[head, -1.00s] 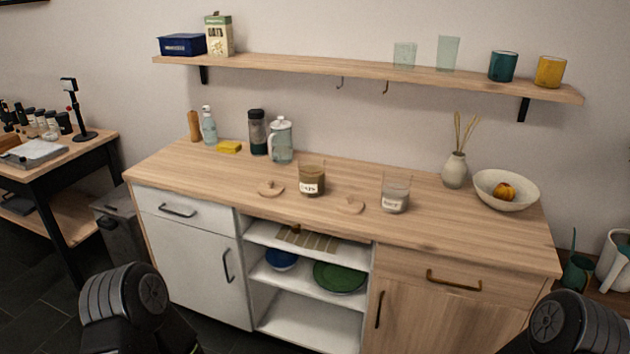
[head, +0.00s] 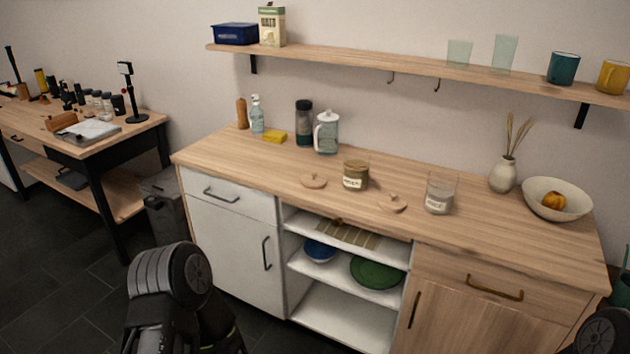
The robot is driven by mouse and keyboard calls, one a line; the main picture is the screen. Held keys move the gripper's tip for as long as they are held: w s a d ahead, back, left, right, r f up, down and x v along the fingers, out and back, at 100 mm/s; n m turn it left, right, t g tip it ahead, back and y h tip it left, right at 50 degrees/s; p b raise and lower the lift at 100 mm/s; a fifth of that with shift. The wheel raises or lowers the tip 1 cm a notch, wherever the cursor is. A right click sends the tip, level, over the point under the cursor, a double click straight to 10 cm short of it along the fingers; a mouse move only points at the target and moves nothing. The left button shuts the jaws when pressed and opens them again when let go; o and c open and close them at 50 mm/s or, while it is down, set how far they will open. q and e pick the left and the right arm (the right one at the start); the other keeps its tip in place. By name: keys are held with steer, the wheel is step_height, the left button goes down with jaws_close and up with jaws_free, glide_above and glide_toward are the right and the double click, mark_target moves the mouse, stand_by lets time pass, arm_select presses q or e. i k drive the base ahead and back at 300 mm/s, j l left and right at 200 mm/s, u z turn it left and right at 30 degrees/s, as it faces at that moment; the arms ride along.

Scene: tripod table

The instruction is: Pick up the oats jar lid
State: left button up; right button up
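Two round wooden lids with knobs lie flat on the wooden countertop (head: 255,165). One lid (head: 313,181) lies left of a glass jar with brown contents (head: 355,175). The other lid (head: 392,203) lies between that jar and a clear glass jar with pale contents (head: 440,193). Both jars stand upright and open, with white labels too blurred to read surely, so I cannot tell which lid is the oats one. Neither of my grippers is in view; only dark links of my arms show at the bottom left and bottom right corner.
A glass pitcher (head: 326,133), a dark-lidded bottle (head: 304,124) and a yellow sponge (head: 275,136) stand behind the lids. A vase (head: 503,175) and a bowl (head: 540,205) are at the right. A wall shelf (head: 400,68) hangs above. The counter's front strip is clear.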

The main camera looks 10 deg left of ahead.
mark_target(313, 180)
steer(key=i+j+z, duration=0.25)
steer(key=j+z, duration=0.15)
steer(key=j, duration=0.35)
steer(key=i+j+z, duration=0.15)
steer(key=j+z, duration=0.2)
steer(key=j, duration=0.4)
steer(key=j+z, duration=0.4)
steer(key=j, duration=0.4)
